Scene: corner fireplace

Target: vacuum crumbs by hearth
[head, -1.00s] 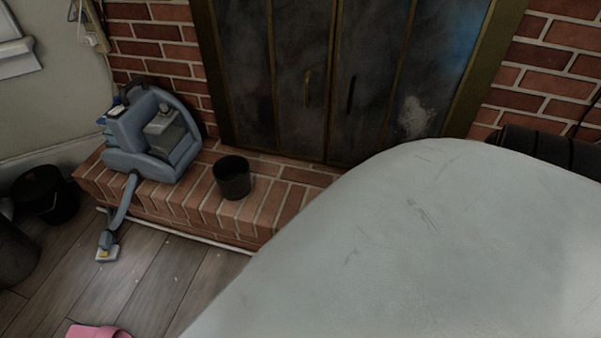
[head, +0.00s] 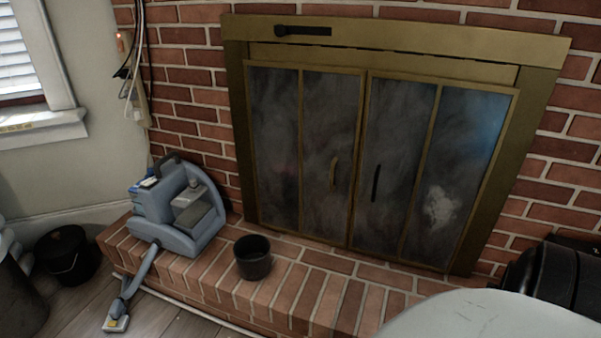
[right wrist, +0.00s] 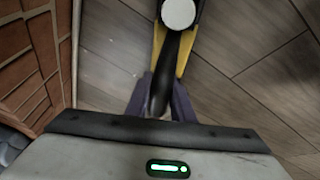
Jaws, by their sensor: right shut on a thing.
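A blue-grey vacuum (head: 185,215) stands on the left part of the brick hearth (head: 330,305) in the head view. Its hose (head: 141,272) runs down to a small nozzle (head: 116,318) on the wood floor. In the right wrist view my right gripper (right wrist: 165,100) is shut on a dark bar-like handle (right wrist: 172,66). Yellow edges and a round white part show around its far end. I cannot tell whether it belongs to the vacuum. Small pale specks, perhaps crumbs, lie on the floor (right wrist: 112,72) beside the bricks. My left gripper is not in view.
A dark open pot (head: 254,260) stands on the hearth before the closed fireplace doors (head: 365,160). A black bucket (head: 67,258) is on the floor at left. A dark object (head: 550,280) sits at right. A pale rounded surface fills the lower right corner.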

